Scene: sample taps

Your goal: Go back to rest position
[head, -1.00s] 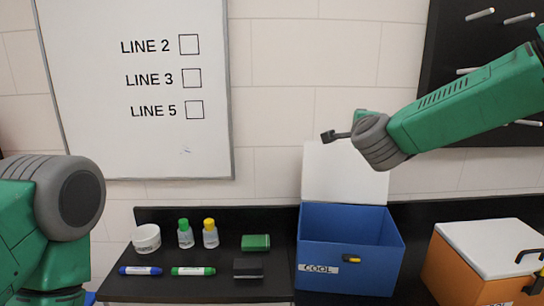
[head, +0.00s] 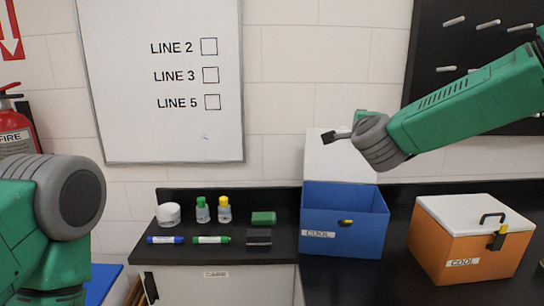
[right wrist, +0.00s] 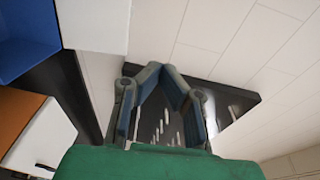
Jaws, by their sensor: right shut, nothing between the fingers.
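My right arm comes in from the right in the head view, raised in front of the wall. The left gripper is out of the picture.
An open blue box (head: 343,240) and a closed orange box (head: 440,260) stand on the black counter. Left of them are a white jar (head: 168,214), two small bottles, markers and erasers. A whiteboard (head: 165,125) hangs behind. A fire extinguisher (head: 14,130) stands at left.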

